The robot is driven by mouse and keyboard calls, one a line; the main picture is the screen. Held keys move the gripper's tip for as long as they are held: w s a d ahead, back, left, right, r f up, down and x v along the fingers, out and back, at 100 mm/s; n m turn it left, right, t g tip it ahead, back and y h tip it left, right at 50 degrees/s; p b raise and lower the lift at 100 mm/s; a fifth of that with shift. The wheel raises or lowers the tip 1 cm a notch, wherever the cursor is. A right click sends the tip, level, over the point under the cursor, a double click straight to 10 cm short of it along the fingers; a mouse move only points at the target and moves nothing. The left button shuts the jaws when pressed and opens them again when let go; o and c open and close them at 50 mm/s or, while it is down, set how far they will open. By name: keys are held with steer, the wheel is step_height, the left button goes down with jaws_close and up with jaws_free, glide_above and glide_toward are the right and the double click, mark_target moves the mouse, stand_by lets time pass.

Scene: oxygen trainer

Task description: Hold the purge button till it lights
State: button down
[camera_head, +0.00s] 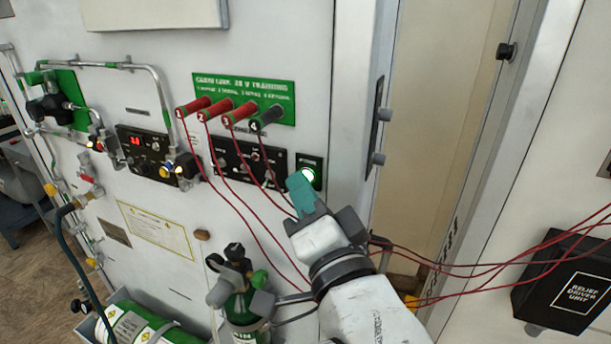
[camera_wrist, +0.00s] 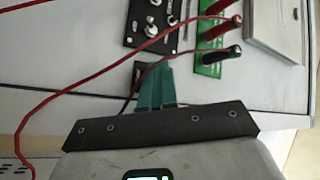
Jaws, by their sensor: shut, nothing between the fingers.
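A round button (camera_head: 308,174), glowing pale green, sits on a small black plate on the white wall panel in the head view. I take it for the purge button; its label is too small to read. My gripper (camera_head: 299,182) is shut and empty, its teal fingertips overlapping the button's lower left edge in the picture. I cannot tell whether they touch it. In the wrist view the shut teal fingers (camera_wrist: 153,68) point at the wall and hide most of the small black plate (camera_wrist: 137,72); the button is hidden there.
A black switch panel (camera_head: 238,158) is left of the button. Numbered red plugs (camera_head: 218,109) and a dark plug (camera_head: 266,118) trail red leads past my gripper. A green cylinder (camera_head: 240,305) stands below. A black relief driver unit (camera_head: 572,283) is at the right.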

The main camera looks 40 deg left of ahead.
steer(key=shift+s+d+p, duration=0.25)
steer(key=shift+s+p, duration=0.05)
steer(key=shift+s, duration=0.4)
steer(key=s, duration=0.2)
steer(key=s+d+p, duration=0.1)
steer(key=s, duration=0.2)
stand_by(0.3)
stand_by(0.4)
